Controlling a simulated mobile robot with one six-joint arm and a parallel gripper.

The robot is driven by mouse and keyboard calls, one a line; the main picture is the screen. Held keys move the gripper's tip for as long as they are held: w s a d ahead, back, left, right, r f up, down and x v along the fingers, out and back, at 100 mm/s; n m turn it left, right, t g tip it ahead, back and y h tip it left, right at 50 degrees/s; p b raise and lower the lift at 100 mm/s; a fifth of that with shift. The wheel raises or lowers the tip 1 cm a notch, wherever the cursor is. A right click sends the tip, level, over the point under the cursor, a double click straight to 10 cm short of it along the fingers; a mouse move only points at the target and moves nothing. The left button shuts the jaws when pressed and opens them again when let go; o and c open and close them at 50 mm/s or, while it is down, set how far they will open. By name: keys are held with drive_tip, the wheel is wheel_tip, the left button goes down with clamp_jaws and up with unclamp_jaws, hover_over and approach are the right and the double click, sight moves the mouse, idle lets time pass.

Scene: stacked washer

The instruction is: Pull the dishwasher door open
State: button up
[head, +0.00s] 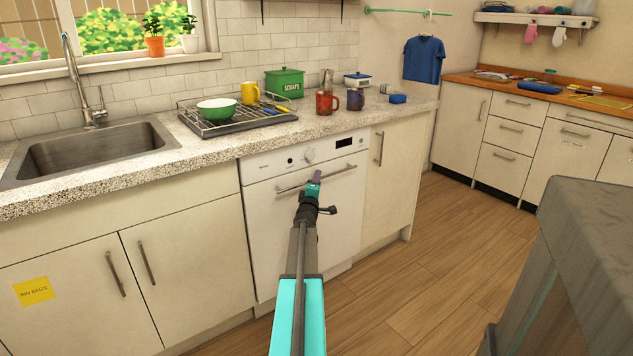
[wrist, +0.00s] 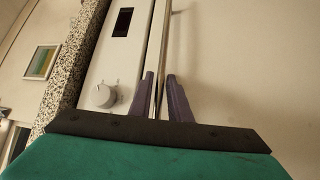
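The white dishwasher (head: 340,225) is built in under the counter, and its door is closed. Its long metal bar handle (head: 342,172) runs across the door top, below a panel with a knob (head: 309,155) and a dark display. My gripper (head: 315,178) is at the middle of the handle in the head view. In the wrist view the handle (wrist: 165,35) runs between the two purple fingers of my gripper (wrist: 160,76). The fingers stand apart, with some gap beside the bar. My arm hides the middle of the door.
Cream cabinets (head: 190,270) flank the dishwasher. The speckled counter (head: 200,155) above holds a dish rack (head: 238,122), mugs and a green box. Wood floor (head: 430,270) is open at the right. A grey piece of furniture (head: 590,230) stands at the near right.

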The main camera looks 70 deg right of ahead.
clamp_jaws()
drive_tip(key=shift+s+a+f, duration=0.1)
drive_tip(key=shift+a+f, duration=0.05)
